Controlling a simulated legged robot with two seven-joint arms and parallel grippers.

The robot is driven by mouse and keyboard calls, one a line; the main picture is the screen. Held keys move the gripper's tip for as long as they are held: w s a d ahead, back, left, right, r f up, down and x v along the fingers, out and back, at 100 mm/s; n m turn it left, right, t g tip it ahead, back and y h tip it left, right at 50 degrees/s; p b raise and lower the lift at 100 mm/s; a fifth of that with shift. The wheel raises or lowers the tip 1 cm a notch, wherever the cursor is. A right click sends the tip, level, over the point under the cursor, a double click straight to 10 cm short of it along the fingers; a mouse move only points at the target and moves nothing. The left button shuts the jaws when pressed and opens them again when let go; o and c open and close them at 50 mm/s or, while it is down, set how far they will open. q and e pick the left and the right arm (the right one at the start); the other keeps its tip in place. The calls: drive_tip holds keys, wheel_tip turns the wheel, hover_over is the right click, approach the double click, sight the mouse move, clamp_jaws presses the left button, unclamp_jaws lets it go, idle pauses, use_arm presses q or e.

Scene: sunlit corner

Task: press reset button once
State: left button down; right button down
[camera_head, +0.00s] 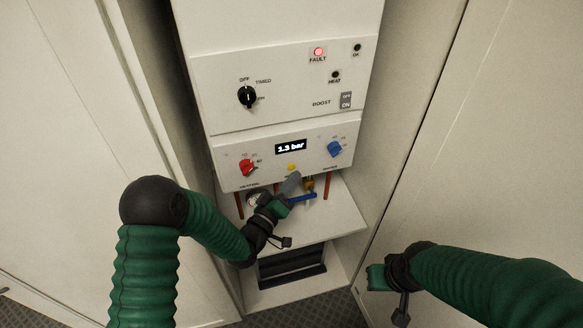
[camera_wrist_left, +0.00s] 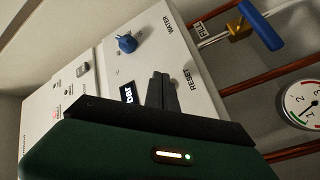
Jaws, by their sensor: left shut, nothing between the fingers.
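The yellow reset button (camera_head: 291,167) is on the lower panel of the white boiler, below the display (camera_head: 290,146), which reads 1.3 bar. My left gripper (camera_head: 293,177) is shut and empty, its tips just below the button in the head view. I cannot tell whether they touch it. In the left wrist view the shut fingers (camera_wrist_left: 160,88) are over the panel beside the RESET label (camera_wrist_left: 189,79), and the button is hidden. My right gripper (camera_head: 377,277) is low at the right, away from the boiler; its fingers are not clear.
A red knob (camera_head: 247,168) and a blue knob (camera_head: 334,149) flank the button. The red FAULT light (camera_head: 318,51) is lit. Below are copper pipes, a blue-handled valve (camera_head: 301,197) and a pressure gauge (camera_wrist_left: 302,104). Cabinet walls stand close on both sides.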

idle(0.4)
use_arm(q)
drive_tip(key=shift+w+a, duration=0.15)
drive_tip(key=shift+w, duration=0.2)
drive_tip(key=shift+w+r, duration=0.1)
drive_tip(key=shift+w, duration=0.2)
idle(0.7)
drive_tip(key=shift+s, duration=0.7)
drive_tip(key=shift+s+d, duration=0.1)
drive_tip(key=shift+d, duration=0.1)
drive_tip(key=s, duration=0.1)
drive_tip(key=s+d, duration=0.1)
drive_tip(key=s, duration=0.2)
drive_tip(key=shift+s+d, duration=0.25)
drive_tip(key=shift+s, duration=0.05)
idle(0.4)
